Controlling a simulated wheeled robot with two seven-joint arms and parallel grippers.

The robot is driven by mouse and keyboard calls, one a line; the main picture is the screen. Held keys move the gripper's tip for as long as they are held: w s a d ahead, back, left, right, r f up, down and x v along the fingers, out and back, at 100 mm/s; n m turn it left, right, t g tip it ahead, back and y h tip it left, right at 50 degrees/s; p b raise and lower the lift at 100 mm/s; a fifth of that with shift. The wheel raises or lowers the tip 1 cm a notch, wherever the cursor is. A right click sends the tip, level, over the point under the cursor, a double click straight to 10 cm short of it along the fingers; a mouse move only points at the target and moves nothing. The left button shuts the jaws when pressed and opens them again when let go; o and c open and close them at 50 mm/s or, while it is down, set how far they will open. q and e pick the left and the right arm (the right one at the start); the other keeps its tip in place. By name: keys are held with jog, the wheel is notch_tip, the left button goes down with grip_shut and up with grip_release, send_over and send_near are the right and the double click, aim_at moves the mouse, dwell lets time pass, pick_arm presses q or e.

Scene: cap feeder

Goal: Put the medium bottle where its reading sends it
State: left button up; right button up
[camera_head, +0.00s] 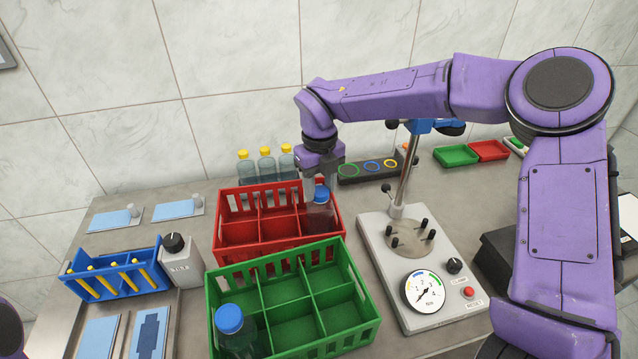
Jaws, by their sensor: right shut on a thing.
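My right gripper (322,186) is shut on a blue-capped bottle (319,215), which I take to be the medium bottle. The bottle is upright at the right back compartment of the red crate (240,247); whether it touches the floor is hidden. The green crate (366,331) stands in front, with a larger blue-capped bottle (236,335) in its front left compartment. The tester (388,275) stands to the right, with a round dial (424,291) whose exact reading is too small to tell. My left gripper is out of view.
Several yellow-capped bottles (265,165) stand behind the red crate. A blue rack (115,281) with yellow sticks and a TILT box (180,262) are at left. Small green (455,155) and red (488,150) trays lie at the back right.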

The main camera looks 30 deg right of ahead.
jog(key=o, duration=1)
notch_tip(320, 180, up, 12)
jog(key=shift+b, duration=0.4)
jog(key=shift+r, duration=0.1)
